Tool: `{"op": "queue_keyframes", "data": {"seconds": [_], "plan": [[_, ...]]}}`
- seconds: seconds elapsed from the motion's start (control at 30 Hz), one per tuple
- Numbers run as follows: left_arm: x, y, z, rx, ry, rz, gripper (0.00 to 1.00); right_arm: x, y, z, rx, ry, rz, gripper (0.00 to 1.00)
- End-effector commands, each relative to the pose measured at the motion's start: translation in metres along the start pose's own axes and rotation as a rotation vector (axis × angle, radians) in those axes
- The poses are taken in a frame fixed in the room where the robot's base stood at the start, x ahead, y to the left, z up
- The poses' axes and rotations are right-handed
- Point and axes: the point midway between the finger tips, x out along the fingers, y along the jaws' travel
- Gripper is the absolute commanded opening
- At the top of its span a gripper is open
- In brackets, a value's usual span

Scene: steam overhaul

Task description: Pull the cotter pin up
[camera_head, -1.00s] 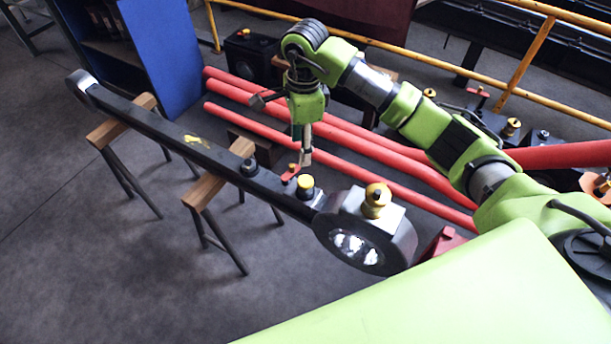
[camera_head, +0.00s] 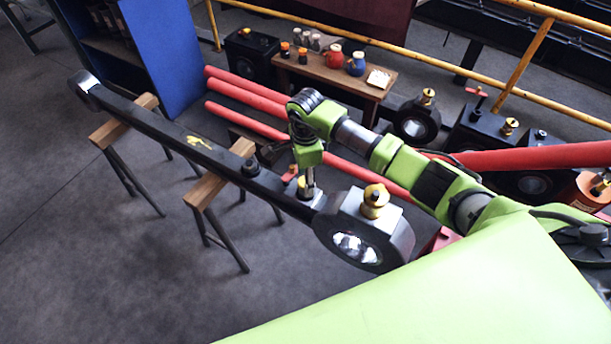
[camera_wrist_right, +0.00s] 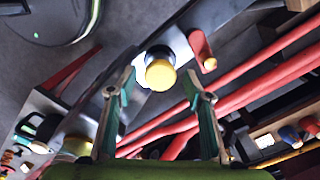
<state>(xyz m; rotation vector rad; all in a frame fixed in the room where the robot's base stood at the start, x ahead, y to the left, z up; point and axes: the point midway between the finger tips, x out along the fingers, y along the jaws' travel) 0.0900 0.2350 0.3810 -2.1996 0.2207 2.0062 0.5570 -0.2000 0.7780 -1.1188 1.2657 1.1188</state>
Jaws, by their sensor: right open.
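A long black connecting rod (camera_head: 165,132) lies across two trestles, its big round end (camera_head: 355,240) at the right. A yellow-capped pin (camera_head: 301,184), seemingly the cotter pin, stands on the rod just left of that end. In the right wrist view the yellow cap (camera_wrist_right: 160,74) lies between and just beyond my fingertips, apparently not gripped. A red tab (camera_wrist_right: 202,48) sits beside it; it also shows in the head view (camera_head: 289,173). My right gripper (camera_head: 308,190) points down over the pin; its fingers (camera_wrist_right: 160,88) are open. My left gripper is out of view.
A brass fitting (camera_head: 375,198) stands on the rod's big end, close right of my gripper. Red pipes (camera_head: 245,92) run behind the rod. A wooden bench (camera_head: 340,78) with jars is farther back. Open floor (camera_head: 80,220) lies at the left front.

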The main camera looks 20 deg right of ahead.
Motion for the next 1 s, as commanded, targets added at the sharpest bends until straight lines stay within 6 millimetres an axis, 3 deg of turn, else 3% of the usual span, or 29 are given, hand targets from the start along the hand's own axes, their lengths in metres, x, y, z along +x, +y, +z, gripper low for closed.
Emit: {"op": "queue_keyframes", "data": {"seconds": [0.27, 0.47, 0.6, 0.83, 1.0], "plan": [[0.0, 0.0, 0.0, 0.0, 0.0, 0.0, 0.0, 0.002, 0.0, 0.0, 0.0, -0.001, 0.0, 0.47], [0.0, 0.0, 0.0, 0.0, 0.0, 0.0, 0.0, 0.001, 0.0, 0.0, 0.0, -0.001, 0.0, 0.0], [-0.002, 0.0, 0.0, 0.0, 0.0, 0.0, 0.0, -0.003, -0.001, 0.0, 0.0, 0.0, -0.003, 0.0], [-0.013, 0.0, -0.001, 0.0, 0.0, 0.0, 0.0, -0.045, -0.003, -0.001, 0.0, 0.0, -0.008, 0.0], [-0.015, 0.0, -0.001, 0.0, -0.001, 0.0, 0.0, -0.056, -0.001, 0.0, 0.001, -0.001, -0.004, 0.0]]}}
